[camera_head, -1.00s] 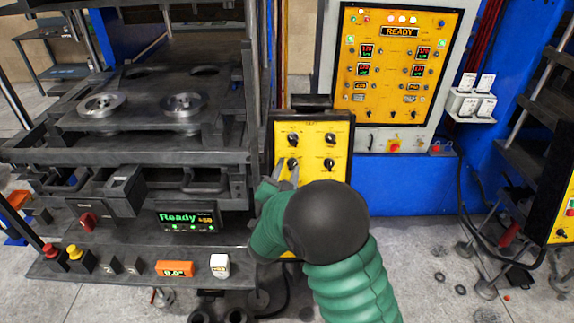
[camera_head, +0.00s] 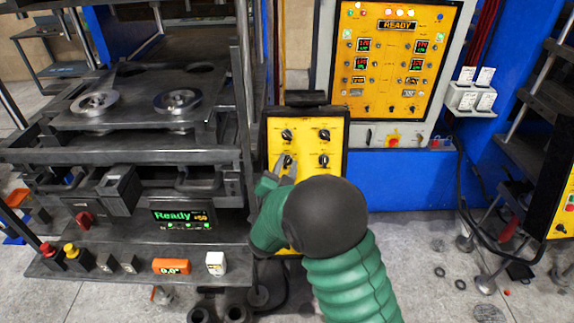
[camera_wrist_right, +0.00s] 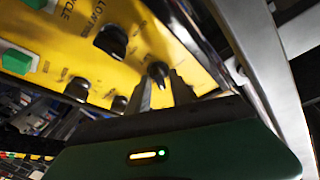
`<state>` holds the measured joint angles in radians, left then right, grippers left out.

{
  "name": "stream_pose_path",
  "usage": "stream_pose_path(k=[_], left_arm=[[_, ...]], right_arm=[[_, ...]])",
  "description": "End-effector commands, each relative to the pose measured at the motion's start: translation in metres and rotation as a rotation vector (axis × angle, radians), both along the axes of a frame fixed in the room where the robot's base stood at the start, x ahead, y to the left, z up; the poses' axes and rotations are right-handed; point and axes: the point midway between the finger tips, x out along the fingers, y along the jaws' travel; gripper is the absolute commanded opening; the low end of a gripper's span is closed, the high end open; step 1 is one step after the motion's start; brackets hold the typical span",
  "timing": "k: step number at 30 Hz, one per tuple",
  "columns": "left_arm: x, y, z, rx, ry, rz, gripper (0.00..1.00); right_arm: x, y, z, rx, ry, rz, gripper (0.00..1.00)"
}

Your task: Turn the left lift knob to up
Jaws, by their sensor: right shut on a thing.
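A yellow control panel (camera_head: 307,182) with black knobs stands at the middle, beside the press. My right gripper (camera_head: 286,165) reaches its lower-left knob (camera_head: 288,159). In the right wrist view, the fingers of my right gripper (camera_wrist_right: 162,88) are shut on a black knob (camera_wrist_right: 158,70), one finger on each side. The knob's pointer direction is hard to make out and its label is too small to read. Other knobs on the panel are the upper-left knob (camera_head: 287,135), the upper-right knob (camera_head: 323,135) and the lower-right knob (camera_head: 323,160). My left gripper is not in view.
The press (camera_head: 130,155) with its "Ready" display (camera_head: 180,217) stands close on the left. A larger yellow panel (camera_head: 398,60) is behind, to the right. Another machine (camera_head: 548,110) stands at the far right. Open floor lies right of my arm.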

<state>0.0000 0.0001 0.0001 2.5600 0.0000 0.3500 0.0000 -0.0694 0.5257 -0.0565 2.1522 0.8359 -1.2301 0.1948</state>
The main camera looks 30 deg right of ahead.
Motion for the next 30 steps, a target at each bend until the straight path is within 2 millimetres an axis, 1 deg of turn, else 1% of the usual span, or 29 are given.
stream_pose_path(k=[1, 28, 29, 30], left_arm=[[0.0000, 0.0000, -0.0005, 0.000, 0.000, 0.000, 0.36], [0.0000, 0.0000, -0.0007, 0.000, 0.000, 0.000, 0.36], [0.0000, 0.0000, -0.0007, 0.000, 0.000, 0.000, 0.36], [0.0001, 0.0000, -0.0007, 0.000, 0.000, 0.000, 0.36]], right_arm=[[-0.0013, 0.0006, -0.0061, 0.006, 0.013, 0.001, 0.00], [-0.0019, 0.0010, -0.0081, 0.007, 0.018, 0.001, 0.00], [-0.0019, 0.0010, -0.0081, 0.007, 0.018, 0.001, 0.27], [-0.0019, 0.0010, -0.0081, 0.007, 0.018, 0.001, 0.32]])
